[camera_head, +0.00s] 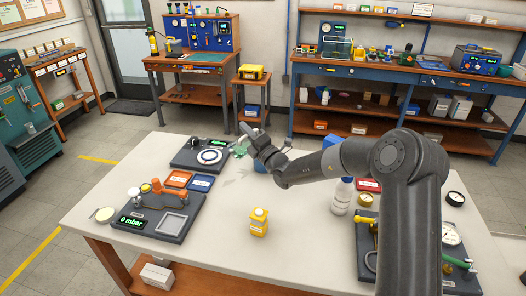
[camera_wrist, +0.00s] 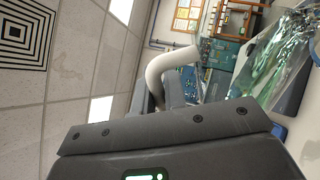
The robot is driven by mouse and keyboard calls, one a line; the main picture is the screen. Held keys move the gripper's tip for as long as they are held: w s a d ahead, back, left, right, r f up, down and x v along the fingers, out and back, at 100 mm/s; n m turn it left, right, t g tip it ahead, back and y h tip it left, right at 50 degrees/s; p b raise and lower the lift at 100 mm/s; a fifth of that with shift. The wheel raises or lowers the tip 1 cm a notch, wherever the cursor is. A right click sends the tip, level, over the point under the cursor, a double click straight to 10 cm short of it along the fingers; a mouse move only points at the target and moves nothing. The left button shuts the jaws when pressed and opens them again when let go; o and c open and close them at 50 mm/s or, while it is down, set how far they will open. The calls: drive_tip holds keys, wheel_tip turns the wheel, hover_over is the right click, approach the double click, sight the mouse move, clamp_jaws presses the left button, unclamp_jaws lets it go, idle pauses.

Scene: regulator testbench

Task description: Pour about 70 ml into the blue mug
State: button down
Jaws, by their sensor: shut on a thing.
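My gripper (camera_head: 250,137) is over the back middle of the table, shut on a clear, greenish see-through vessel (camera_head: 240,150). The vessel looks tilted; its fill level cannot be made out. In the wrist view the clear vessel (camera_wrist: 282,58) is at the upper right, strongly slanted. A blue thing, probably the blue mug (camera_head: 260,166), shows just below the gripper, mostly hidden by my arm. Its opening and contents are not visible. Another blue patch (camera_head: 332,142) shows above my forearm, too covered to name.
A dark ring fixture (camera_head: 187,160), orange tray (camera_head: 178,178) and blue tray (camera_head: 201,184) are on the left. A dark station reads "0 mbar" (camera_head: 131,221). A yellow bottle (camera_head: 259,222) stands in front; a white bottle (camera_head: 342,197) is beside my arm.

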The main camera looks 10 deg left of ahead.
sight(234, 149)
drive_tip(key=shift+r, duration=0.15)
drive_tip(key=f+n, duration=0.1)
drive_tip(key=s+a+f+n+g, duration=0.1)
drive_tip(key=n, duration=0.1)
drive_tip(key=s+a+f+n+g+y, duration=0.1)
drive_tip(key=n, duration=0.1)
drive_tip(key=shift+s+a+f, duration=0.15)
drive_tip(key=shift+s, duration=0.1)
drive_tip(key=shift+s+a+n+g, duration=0.15)
drive_tip(key=shift+n+g, duration=0.2)
drive_tip(key=shift+n, duration=0.3)
drive_tip(key=shift+s+a+n+g, duration=0.1)
drive_tip(key=shift+n+g, duration=0.25)
drive_tip(key=shift+n, duration=0.3)
idle(0.7)
drive_tip(key=shift+s+a+f+n, duration=0.15)
drive_tip(key=shift+s+f+n, duration=0.05)
drive_tip(key=shift+f+n, duration=0.2)
drive_tip(key=shift+s+a+f+n, duration=0.15)
drive_tip(key=shift+f+n, duration=0.15)
drive_tip(key=shift+n, duration=0.1)
drive_tip(key=s+a+f+n+g+h+b, duration=0.1)
drive_tip(key=s+a+f+n, duration=0.3)
drive_tip(key=n, duration=0.4)
drive_tip(key=shift+s+f+g+h, duration=0.25)
drive_tip(key=shift+f+g+h, duration=0.25)
drive_tip(key=shift+f+g, duration=0.2)
